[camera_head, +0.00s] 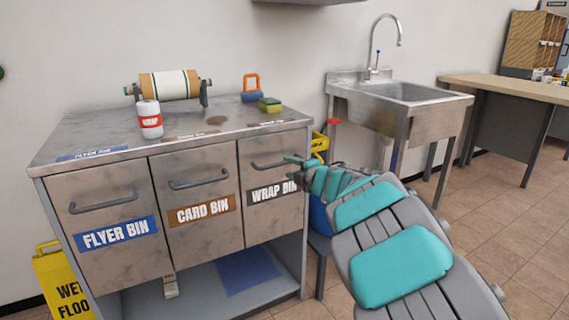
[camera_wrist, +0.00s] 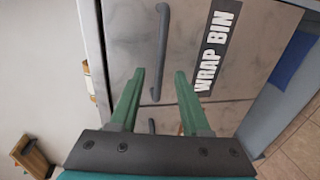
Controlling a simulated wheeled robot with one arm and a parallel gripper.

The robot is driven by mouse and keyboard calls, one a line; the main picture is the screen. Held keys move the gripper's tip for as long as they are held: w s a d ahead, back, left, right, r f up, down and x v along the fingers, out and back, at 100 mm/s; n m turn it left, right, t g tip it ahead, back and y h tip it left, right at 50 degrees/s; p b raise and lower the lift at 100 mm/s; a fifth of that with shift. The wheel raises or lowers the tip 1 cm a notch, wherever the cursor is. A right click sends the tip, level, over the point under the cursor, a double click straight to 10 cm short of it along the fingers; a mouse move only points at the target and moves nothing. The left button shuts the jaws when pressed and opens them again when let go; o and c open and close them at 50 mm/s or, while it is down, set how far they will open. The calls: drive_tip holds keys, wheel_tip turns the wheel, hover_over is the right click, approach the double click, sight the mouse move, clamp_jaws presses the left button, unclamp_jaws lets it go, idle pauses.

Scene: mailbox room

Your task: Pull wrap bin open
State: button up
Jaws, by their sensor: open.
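The wrap bin (camera_head: 257,215) is the right-hand of the cabinet's metal fronts, with a black "WRAP BIN" label. It looks flush with its neighbours. Its dark bar handle (camera_head: 262,166) is partly hidden by my gripper (camera_head: 287,159) at its right end. In the wrist view, the handle (camera_wrist: 162,35) runs upright in the picture, and the label (camera_wrist: 217,45) is right of it. My gripper (camera_wrist: 159,71) is open there, its green fingers on either side of the handle's line. I cannot tell whether the tips reach past the bar.
The card bin (camera_head: 196,225) and flyer bin (camera_head: 112,245) are to the left. A wrap bottle (camera_head: 149,120), a roll holder (camera_head: 169,85) and a sponge (camera_head: 270,104) stand on top. A yellow sign (camera_head: 62,282) is at left, a sink (camera_head: 400,93) at right.

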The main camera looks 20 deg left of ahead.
sight(282, 164)
drive_tip(key=shift+p+x, duration=0.45)
drive_tip(key=shift+x, duration=2.85)
drive_tip(key=shift+d, duration=0.1)
clamp_jaws()
